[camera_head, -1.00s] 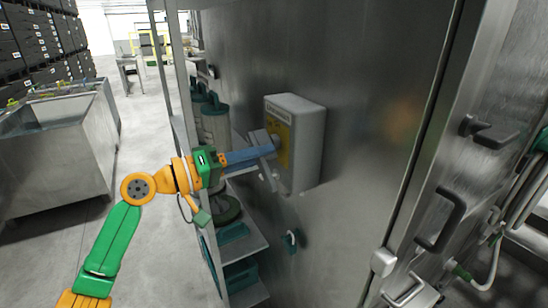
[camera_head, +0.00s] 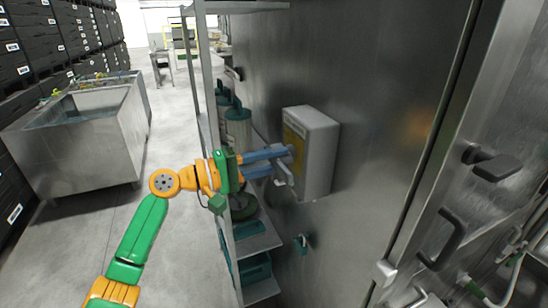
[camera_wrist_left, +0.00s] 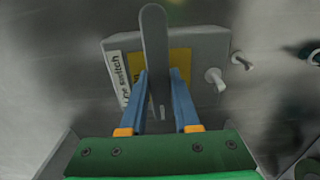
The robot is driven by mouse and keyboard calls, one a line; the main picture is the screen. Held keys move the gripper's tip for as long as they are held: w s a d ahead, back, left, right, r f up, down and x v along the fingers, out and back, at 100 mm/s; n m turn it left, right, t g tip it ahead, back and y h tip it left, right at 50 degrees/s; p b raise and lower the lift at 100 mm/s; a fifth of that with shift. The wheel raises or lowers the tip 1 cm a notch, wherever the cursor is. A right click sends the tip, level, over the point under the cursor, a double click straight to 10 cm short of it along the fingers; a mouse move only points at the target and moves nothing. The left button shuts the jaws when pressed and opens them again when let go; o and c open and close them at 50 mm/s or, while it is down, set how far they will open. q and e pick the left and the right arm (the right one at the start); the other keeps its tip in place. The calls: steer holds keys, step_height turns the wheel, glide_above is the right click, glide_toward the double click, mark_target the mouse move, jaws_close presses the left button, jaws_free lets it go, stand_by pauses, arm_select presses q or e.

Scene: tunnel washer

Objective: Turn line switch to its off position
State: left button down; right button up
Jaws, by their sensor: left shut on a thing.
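The line switch is a grey wall box (camera_head: 322,150) with a yellow plate on its front, seen at an angle in the head view. In the left wrist view, the box (camera_wrist_left: 211,50) shows its yellow plate and a white label lettered "Line Switch". A long grey handle (camera_wrist_left: 155,45) stands out in front of the plate. My left gripper (camera_head: 283,164) is at the box front, its two blue fingers on either side of the handle. In the left wrist view the gripper (camera_wrist_left: 161,76) is shut on the handle. The fingers partly hide the plate. My right gripper is not in view.
A steel shelf (camera_head: 258,243) with grey-and-teal containers stands just behind and below my left gripper. The box is on a large steel panel (camera_head: 385,70). Door handles (camera_head: 440,240) stick out at the right. A steel tub (camera_head: 85,145) stands at the left, beyond clear floor.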

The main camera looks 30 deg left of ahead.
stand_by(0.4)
arm_select(q)
steer(key=c, duration=0.6)
jaws_free()
steer(key=shift+c, duration=0.2)
steer(key=shift+s+a+f+b, duration=0.15)
steer(key=shift+b, duration=0.15)
steer(key=b+v, duration=0.4)
steer(key=v, duration=0.2)
steer(key=shift+s+a, duration=0.15)
steer(key=shift+s, duration=0.1)
